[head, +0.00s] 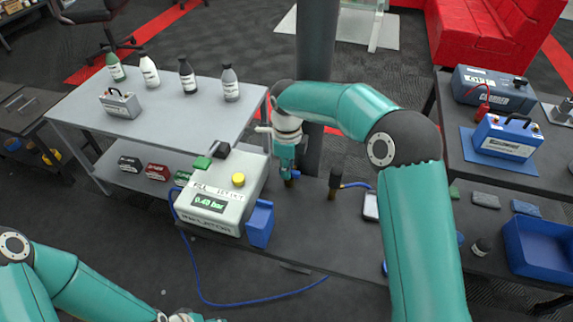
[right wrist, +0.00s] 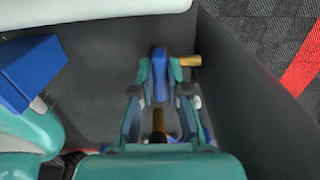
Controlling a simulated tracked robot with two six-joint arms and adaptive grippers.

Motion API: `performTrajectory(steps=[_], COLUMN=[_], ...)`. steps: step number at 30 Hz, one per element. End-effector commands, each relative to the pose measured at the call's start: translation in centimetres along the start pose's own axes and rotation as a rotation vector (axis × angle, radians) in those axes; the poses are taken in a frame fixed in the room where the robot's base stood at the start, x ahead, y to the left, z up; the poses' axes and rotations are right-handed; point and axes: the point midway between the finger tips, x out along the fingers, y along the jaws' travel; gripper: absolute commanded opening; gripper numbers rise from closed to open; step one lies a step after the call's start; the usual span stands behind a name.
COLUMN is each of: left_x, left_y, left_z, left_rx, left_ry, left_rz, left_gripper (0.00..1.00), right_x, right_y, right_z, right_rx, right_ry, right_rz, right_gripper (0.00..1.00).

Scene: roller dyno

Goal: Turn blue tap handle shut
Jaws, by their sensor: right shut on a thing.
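The blue tap handle (right wrist: 159,78) is between the fingertips of my right gripper (right wrist: 160,72) in the right wrist view. The gripper is shut on it. A brass fitting (right wrist: 188,61) sticks out to the right beside the handle. In the head view my right gripper (head: 288,170) points down at the tap on the dark bench, just right of the grey inflator box. There the gripper mostly hides the tap, with a bit of brass (head: 290,183) below the fingers. My left gripper (head: 188,317) is cut off at the bottom edge, so its jaws cannot be made out.
The inflator box (head: 226,192) reads 0.40 bar and has a blue holder (head: 260,223) at its right. A second brass fitting (head: 335,180) with a blue hose stands to the right. A blue hose (head: 205,298) loops in front. A blue bin (head: 540,250) is far right.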

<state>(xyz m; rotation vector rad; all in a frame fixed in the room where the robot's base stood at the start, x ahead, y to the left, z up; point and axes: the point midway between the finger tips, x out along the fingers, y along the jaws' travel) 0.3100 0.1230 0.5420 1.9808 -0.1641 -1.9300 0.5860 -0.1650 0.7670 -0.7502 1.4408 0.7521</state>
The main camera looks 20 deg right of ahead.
Motion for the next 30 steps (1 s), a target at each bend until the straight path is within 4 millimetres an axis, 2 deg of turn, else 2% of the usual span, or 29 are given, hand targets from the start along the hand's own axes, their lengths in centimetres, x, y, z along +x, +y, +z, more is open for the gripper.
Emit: performTrajectory(steps=[8, 9, 13, 14, 21, 23, 26, 30], left_x=[0.0, 0.0, 0.0, 0.0, 0.0, 0.7, 0.9, 0.9], left_y=[0.0, 0.0, 0.0, 0.0, 0.0, -0.3, -0.3, -0.3], left_z=[0.0, 0.0, 0.0, 0.0, 0.0, -0.1, 0.0, 0.0], left_rx=[0.0, 0.0, 0.0, 0.0, 0.0, 0.0, -0.001, -0.001], left_ry=[0.0, 0.0, 0.0, 0.0, 0.0, 0.001, 0.0, 0.0], left_rz=[0.0, 0.0, 0.0, 0.0, 0.0, 0.0, 0.0, 0.0], left_gripper=[0.6, 0.6, 0.6, 0.6, 0.6, 0.6, 0.6, 0.6], right_x=[-0.4, -0.4, -0.3, -0.3, -0.2, -0.2, -0.7, -2.5], right_y=[-0.3, -0.3, -0.3, -0.3, -0.1, -0.1, -0.2, -0.2], right_z=[0.3, 0.3, 0.2, 0.2, 0.1, 0.1, 0.1, 0.1], right_rx=[0.005, 0.005, 0.004, 0.004, 0.002, 0.002, 0.002, 0.002], right_ry=[-0.013, -0.013, -0.012, -0.011, -0.006, -0.005, -0.006, -0.007], right_rz=[-0.012, -0.012, -0.011, -0.01, -0.005, -0.005, -0.005, -0.007], right_gripper=[0.0, 0.16, 0.38, 0.4, 0.4, 0.4, 0.4, 0.4])
